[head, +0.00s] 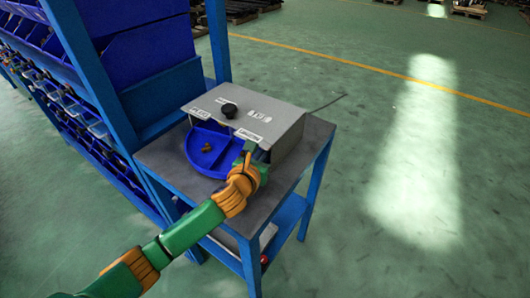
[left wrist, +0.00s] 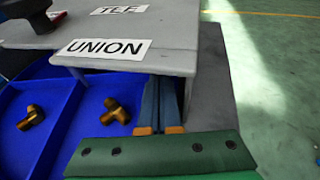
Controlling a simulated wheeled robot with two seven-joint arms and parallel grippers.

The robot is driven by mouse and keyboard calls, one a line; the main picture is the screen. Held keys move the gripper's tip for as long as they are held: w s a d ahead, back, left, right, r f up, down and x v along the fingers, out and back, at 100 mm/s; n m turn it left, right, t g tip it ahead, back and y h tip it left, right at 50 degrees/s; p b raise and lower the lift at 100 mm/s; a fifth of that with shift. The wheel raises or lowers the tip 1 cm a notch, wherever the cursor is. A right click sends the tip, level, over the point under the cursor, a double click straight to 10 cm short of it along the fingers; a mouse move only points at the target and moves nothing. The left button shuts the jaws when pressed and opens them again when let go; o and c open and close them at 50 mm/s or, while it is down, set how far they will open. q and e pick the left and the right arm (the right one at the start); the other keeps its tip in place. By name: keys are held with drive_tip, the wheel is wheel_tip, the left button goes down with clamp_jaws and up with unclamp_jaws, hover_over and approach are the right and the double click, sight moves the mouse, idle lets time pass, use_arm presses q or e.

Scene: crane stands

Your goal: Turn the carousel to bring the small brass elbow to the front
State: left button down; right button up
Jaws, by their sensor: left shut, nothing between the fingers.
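The blue carousel (head: 203,171) sticks out from under a grey cover (head: 282,128) on a small table. In the head view brass fittings (head: 206,148) lie in it, too small to tell apart. In the left wrist view one compartment holds a bent brass fitting (left wrist: 32,118), perhaps an elbow. The compartment to its right holds a brass fitting (left wrist: 115,112) that looks like a tee. My left gripper (left wrist: 167,88) is shut and empty at the carousel's right side, its fingertips by the cover's front edge; whether they touch the carousel is unclear. The cover hides the carousel's rear.
The cover carries a black knob (head: 229,110) and white labels, including "UNION" (left wrist: 103,49) under the knob's right side. A blue rack with bins (head: 75,115) stands left of the table (head: 178,172). Open green floor (head: 400,180) lies to the right.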

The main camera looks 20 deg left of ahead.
use_arm(q)
drive_tip(key=shift+w+d+r+p, duration=0.15)
drive_tip(key=shift+w+p, duration=0.2)
drive_tip(key=shift+w, duration=0.25)
drive_tip(key=shift+w+d+f, duration=0.1)
drive_tip(key=shift+w+f, duration=0.1)
drive_tip(key=shift+w, duration=0.05)
drive_tip(key=shift+s, duration=0.1)
